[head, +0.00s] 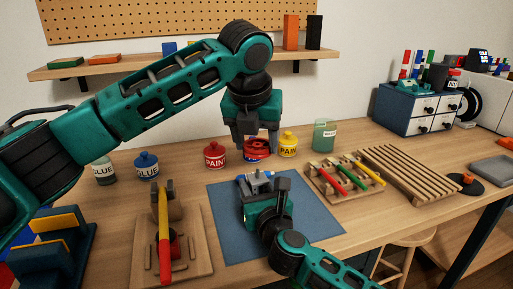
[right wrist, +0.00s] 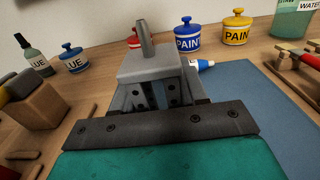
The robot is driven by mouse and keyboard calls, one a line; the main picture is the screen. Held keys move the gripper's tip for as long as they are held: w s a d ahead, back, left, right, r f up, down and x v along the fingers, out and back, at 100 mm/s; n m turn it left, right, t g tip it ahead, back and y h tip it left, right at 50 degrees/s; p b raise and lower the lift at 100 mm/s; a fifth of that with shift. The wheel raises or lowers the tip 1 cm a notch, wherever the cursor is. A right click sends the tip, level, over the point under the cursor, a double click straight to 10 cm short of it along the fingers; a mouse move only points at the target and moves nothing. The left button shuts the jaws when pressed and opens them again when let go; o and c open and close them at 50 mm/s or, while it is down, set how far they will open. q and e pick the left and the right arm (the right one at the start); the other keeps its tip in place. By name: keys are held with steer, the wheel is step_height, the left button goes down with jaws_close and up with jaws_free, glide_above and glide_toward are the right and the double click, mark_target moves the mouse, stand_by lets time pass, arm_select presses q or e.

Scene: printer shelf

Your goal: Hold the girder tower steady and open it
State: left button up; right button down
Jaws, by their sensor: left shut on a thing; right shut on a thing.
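The girder tower seems to be the grey block-like piece with an upright peg (head: 258,178) on the blue mat (head: 223,225). It also shows in the right wrist view (right wrist: 150,65), standing upright. My right gripper (head: 264,192) is shut on it from the near side and hides its lower part. My left gripper (head: 255,143) points down above and behind the tower. It is shut on a red piece (head: 256,146), clear of the peg. I cannot tell the red piece's full shape. The left gripper is outside the right wrist view.
A blue and white tube (right wrist: 203,64) lies beside the tower. Red (head: 215,155), blue (right wrist: 187,36) and yellow (head: 288,144) paint jars stand behind the mat. A wooden rack with coloured sticks (head: 340,180) is at the right. A wooden stand (head: 145,245) is at the left. The mat's front left is clear.

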steer(key=c, duration=0.5)
jaws_free()
